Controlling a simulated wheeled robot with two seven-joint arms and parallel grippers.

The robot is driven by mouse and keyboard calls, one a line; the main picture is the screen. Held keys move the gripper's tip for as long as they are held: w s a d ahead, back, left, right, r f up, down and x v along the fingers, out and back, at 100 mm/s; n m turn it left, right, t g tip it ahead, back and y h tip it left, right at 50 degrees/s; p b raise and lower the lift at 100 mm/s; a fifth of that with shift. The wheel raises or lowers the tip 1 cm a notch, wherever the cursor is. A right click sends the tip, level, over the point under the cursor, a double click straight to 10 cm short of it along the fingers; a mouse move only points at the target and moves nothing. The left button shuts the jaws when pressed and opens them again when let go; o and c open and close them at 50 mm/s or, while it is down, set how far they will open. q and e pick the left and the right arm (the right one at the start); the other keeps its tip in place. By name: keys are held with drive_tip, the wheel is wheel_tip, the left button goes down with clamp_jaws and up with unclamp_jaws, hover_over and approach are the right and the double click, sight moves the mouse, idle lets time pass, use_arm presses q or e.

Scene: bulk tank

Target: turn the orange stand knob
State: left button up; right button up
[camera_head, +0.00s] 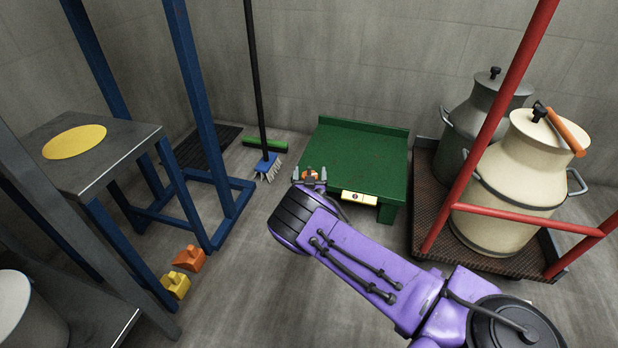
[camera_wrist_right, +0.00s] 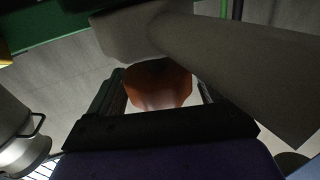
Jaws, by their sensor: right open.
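The orange knob (camera_head: 311,173) shows small at the left front edge of the green stand (camera_head: 365,150). It is larger in the right wrist view (camera_wrist_right: 158,84), with a faceted outline. My right gripper (camera_head: 309,175) reaches it from the front, on the end of my purple arm. Its jaws are open, with one finger on each side of the knob; I cannot tell whether they touch it. In the right wrist view a thick grey bar (camera_wrist_right: 235,70) crosses in front of the knob's upper edge. My left gripper is out of view.
A yellow label plate (camera_head: 360,197) sits on the stand's front. A broom (camera_head: 266,165) leans just left. Milk cans (camera_head: 515,185) stand on a red-railed cart (camera_head: 535,262) at right. A blue-framed table (camera_head: 100,155) is at left, with orange (camera_head: 189,258) and yellow blocks (camera_head: 175,285) beside it.

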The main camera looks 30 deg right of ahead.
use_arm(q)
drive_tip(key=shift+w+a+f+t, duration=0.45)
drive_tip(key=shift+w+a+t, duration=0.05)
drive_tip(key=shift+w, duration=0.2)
use_arm(e)
drive_tip(key=shift+w+d, duration=0.4)
drive_tip(key=shift+w, duration=0.2)
drive_tip(key=c, duration=1)
drive_tip(key=shift+o, duration=0.2)
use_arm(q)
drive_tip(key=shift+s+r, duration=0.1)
